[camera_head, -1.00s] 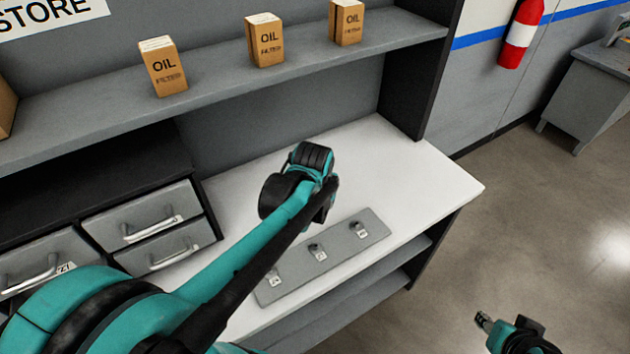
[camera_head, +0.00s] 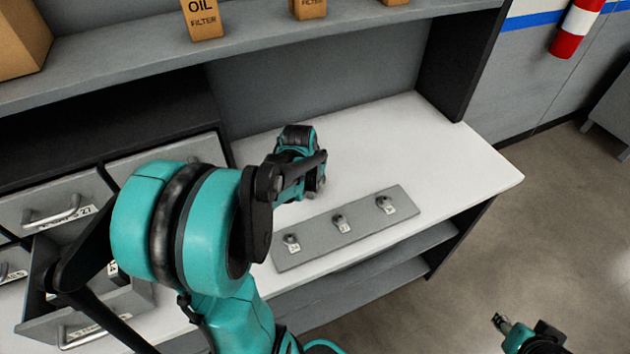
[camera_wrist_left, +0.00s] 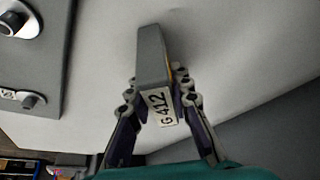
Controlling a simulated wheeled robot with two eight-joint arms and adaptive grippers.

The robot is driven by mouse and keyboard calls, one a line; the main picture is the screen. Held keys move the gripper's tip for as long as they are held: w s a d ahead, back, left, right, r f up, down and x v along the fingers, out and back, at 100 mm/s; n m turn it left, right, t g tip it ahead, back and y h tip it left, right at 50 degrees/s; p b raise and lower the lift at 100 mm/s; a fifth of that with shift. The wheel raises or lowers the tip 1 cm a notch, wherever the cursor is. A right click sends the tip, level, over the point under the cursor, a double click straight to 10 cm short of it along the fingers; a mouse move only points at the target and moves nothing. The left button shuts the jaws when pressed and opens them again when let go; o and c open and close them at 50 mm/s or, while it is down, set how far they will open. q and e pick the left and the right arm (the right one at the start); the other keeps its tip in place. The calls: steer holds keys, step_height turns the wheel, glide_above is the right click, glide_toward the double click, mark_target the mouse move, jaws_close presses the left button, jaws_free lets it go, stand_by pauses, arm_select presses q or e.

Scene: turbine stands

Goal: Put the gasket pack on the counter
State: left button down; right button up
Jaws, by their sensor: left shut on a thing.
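The gasket pack (camera_wrist_left: 152,60) is a slim grey block with a white label reading G-412. In the left wrist view it sits between the fingers of my left gripper (camera_wrist_left: 158,92), which is shut on it. In the head view my left gripper (camera_head: 312,188) is over the white counter (camera_head: 455,165), behind the grey plate; the pack is hidden there by the wrist and arm. In the wrist view the white surface lies behind the pack; I cannot tell whether they touch. My right gripper (camera_head: 501,322) is low at the right, away from the counter, its jaw state unclear.
A grey plate (camera_head: 325,240) with three tagged knobs lies along the counter's front. An open drawer (camera_head: 45,322) juts out at lower left, partly behind my arm. A shelf (camera_head: 130,68) with cartons runs above. The counter's right part is clear.

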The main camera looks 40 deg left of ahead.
arm_select(q)
steer(key=shift+r, duration=0.1)
steer(key=c, duration=1.4)
jaws_free()
steer(key=shift+o, duration=0.2)
steer(key=shift+r, duration=0.1)
steer(key=p+v, duration=0.5)
steer(key=v, duration=0.7)
steer(key=s+d+m+t, duration=0.1)
steer(key=s+d, duration=0.2)
steer(key=d, duration=0.6)
steer(key=s+d+m+t+h, duration=0.1)
steer(key=s+d+m, duration=0.1)
steer(key=d, duration=0.8)
steer(key=shift+s+r+m+t, duration=0.3)
steer(key=shift+s+t, duration=0.1)
steer(key=shift+s, duration=0.15)
